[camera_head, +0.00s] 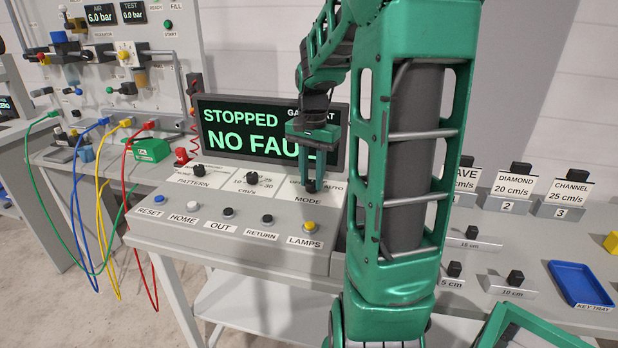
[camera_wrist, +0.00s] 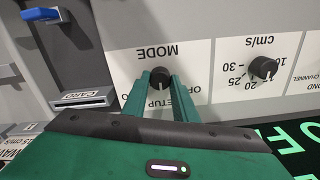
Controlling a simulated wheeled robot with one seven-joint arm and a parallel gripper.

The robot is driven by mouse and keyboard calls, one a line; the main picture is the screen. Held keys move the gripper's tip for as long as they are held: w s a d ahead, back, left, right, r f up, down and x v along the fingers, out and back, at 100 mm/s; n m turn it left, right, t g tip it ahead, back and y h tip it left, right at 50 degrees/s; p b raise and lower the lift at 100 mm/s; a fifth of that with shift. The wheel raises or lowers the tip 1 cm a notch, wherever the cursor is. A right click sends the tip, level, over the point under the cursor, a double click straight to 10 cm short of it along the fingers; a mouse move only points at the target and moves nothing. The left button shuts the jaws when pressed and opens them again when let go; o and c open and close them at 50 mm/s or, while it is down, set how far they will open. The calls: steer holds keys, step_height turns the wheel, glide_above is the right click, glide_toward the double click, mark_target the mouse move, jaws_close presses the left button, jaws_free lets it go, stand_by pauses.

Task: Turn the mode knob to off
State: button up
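The mode knob (camera_head: 310,186) is a small black knob at the right of the control console, above the MODE label. In the wrist view the mode knob (camera_wrist: 160,77) shows upside down with its dial plate, and part of the lettering is hidden by my fingers. My gripper (camera_head: 312,178) points down at it from above. In the wrist view my gripper's two green fingers (camera_wrist: 160,88) stand on either side of the knob, very close to it. I cannot tell whether they touch it. The knob's exact pointing direction is unclear.
The console screen (camera_head: 268,132) behind reads STOPPED, NO FAULT. The speed knob (camera_head: 251,178) and pattern knob (camera_head: 198,170) sit to the left. A row of push buttons, including the yellow lamps button (camera_head: 309,226), lies in front. A card slot (camera_wrist: 82,98) is beside the mode dial.

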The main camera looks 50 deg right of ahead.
steer(key=shift+w+n, duration=0.15)
steer(key=shift+n, duration=0.25)
steer(key=n, duration=0.3)
steer(key=shift+w+a+n, duration=0.1)
steer(key=shift+n, duration=0.2)
steer(key=n, duration=0.4)
steer(key=shift+r+n, duration=0.1)
steer(key=shift+n, duration=0.2)
steer(key=o, duration=1)
steer(key=shift+w, duration=0.1)
steer(key=shift+o, duration=0.2)
